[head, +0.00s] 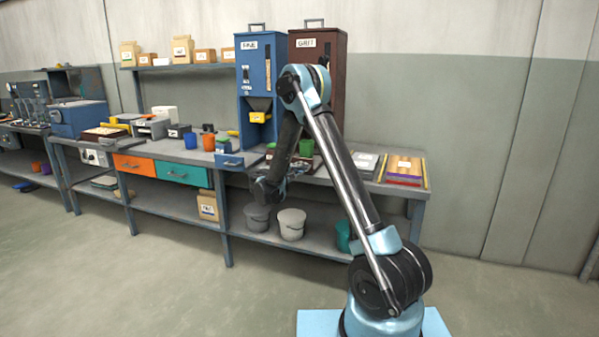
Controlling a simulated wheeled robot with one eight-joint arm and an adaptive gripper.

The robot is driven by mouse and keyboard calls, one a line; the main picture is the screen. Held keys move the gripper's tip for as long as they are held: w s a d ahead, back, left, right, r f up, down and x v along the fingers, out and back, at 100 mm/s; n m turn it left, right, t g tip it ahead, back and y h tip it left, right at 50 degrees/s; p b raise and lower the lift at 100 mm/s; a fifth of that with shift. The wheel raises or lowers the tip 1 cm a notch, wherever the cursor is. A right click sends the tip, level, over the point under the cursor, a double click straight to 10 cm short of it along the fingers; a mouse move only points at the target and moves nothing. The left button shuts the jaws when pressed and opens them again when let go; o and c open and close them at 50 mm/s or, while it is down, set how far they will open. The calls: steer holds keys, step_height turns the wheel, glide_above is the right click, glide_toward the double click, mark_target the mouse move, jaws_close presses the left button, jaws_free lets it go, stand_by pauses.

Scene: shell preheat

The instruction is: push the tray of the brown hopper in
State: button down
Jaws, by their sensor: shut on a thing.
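The brown hopper (327,56), labelled GRIT, stands upright at the back of the bench, to the right of the blue hopper (257,75). My arm crosses in front of it and hides much of its middle and lower part. My gripper (284,182) is low at the bench's front edge, below the brown hopper. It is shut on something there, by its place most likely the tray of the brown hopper. The fingers and arm hide the tray, so I cannot tell how far out it stands.
The blue hopper's tray (230,160) shows at the bench front, left of my gripper. Green containers (306,147) stand close behind my arm. Grey buckets (291,224) stand on the lower shelf. Boards (404,169) lie at the right end. The floor in front is clear.

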steer(key=shift+w+a+f, duration=0.1)
steer(key=shift+a, duration=0.1)
steer(key=c, duration=1.8)
jaws_free()
steer(key=shift+o, duration=0.8)
steer(key=shift+d, duration=0.15)
steer(key=v, duration=1.2)
steer(key=shift+d, duration=0.1)
